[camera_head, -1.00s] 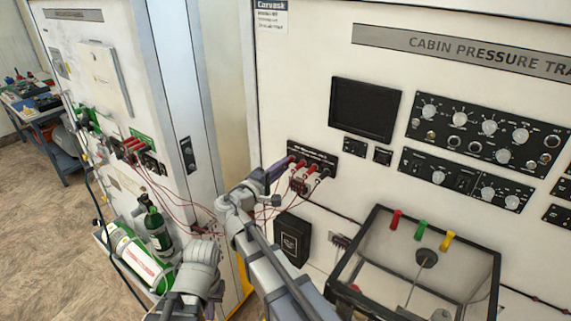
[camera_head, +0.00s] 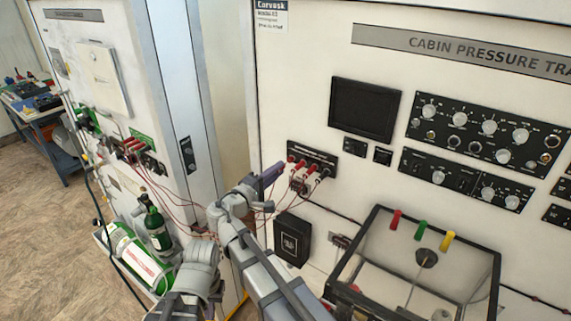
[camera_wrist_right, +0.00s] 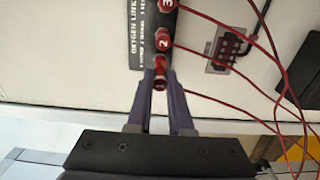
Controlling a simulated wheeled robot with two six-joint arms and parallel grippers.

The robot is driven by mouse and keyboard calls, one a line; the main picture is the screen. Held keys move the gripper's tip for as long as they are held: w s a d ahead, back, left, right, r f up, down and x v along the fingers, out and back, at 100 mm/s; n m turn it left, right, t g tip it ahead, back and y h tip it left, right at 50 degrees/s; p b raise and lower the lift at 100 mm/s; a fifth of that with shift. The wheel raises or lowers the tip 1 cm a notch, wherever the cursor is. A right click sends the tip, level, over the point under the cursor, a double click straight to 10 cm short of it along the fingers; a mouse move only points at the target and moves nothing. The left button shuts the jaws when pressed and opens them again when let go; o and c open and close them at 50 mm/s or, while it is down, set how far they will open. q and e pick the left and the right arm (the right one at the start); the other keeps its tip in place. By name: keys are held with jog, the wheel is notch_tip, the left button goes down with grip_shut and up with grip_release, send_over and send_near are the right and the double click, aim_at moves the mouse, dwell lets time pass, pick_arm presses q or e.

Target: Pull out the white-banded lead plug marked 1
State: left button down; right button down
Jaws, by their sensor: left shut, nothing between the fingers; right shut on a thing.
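The black oxygen link strip (camera_head: 313,153) is on the white panel, with a row of red plugs. In the right wrist view, the plugs marked 2 (camera_wrist_right: 163,43) and 3 (camera_wrist_right: 166,6) sit in the strip (camera_wrist_right: 137,40). My right gripper (camera_head: 279,170), also in the right wrist view (camera_wrist_right: 160,80), is shut on a red lead plug (camera_wrist_right: 159,74) at the end of the row beside 2. Its number and white band cannot be made out. In the head view the fingertips are slightly off the strip. My left arm shows at lower left, but its fingers are not visible.
Thin red leads (camera_wrist_right: 245,60) hang below the strip and across to the left cabinet. A small lead block (camera_head: 299,186) is below the plugs. A black box (camera_head: 292,238) and a clear-lidded case (camera_head: 467,268) stand lower down. Green cylinders (camera_head: 156,228) are at left.

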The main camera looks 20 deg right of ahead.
jog(key=shift+v, duration=1.3)
